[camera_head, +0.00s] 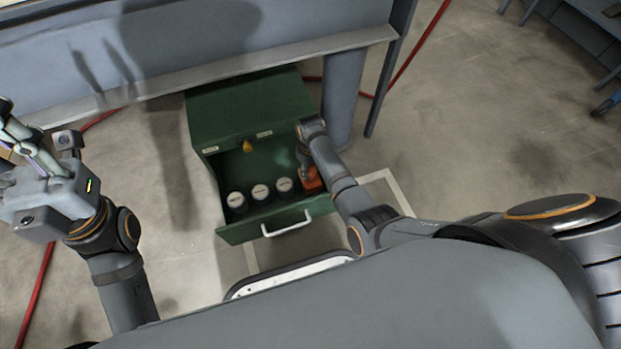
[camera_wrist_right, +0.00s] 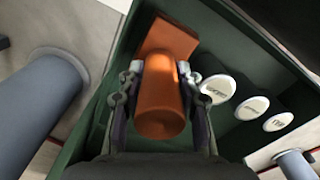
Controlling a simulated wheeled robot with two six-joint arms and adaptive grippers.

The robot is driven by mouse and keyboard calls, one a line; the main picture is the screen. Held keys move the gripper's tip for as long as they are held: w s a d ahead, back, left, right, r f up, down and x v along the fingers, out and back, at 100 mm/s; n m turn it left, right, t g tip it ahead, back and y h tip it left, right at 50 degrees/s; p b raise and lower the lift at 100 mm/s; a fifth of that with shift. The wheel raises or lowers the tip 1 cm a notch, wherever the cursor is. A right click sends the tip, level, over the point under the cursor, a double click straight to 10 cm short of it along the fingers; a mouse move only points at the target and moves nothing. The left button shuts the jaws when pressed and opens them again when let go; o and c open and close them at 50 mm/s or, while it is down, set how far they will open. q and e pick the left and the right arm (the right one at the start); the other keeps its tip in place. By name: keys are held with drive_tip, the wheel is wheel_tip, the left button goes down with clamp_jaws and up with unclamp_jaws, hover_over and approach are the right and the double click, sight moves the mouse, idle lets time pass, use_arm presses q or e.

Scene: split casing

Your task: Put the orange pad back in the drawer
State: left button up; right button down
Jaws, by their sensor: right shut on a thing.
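The orange pad (camera_head: 313,180) is inside the open green drawer (camera_head: 232,236), at its right end. In the right wrist view the pad (camera_wrist_right: 160,112) shows a rounded grip and a flat square plate. My right gripper (camera_wrist_right: 160,80) is shut on the rounded grip, one finger on each side. In the head view my right gripper (camera_head: 306,168) reaches down into the drawer and partly covers the pad. I cannot tell whether the pad rests on the drawer floor. My left gripper (camera_head: 35,150) is raised at the left, away from the drawer; its finger opening is unclear.
Three dark canisters with white lids (camera_head: 261,192) stand in a row in the drawer, left of the pad. The green cabinet (camera_head: 245,105) sits under a grey bench (camera_head: 240,65). A grey post (camera_head: 342,95) stands close to the right arm. Red hoses lie on the floor.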

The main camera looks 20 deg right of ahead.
sight(310, 175)
wheel_tip(310, 175, down, 4)
drive_tip(key=b, duration=0.3)
drive_tip(key=shift+r, duration=0.3)
drive_tip(key=c, duration=0.9)
unclamp_jaws()
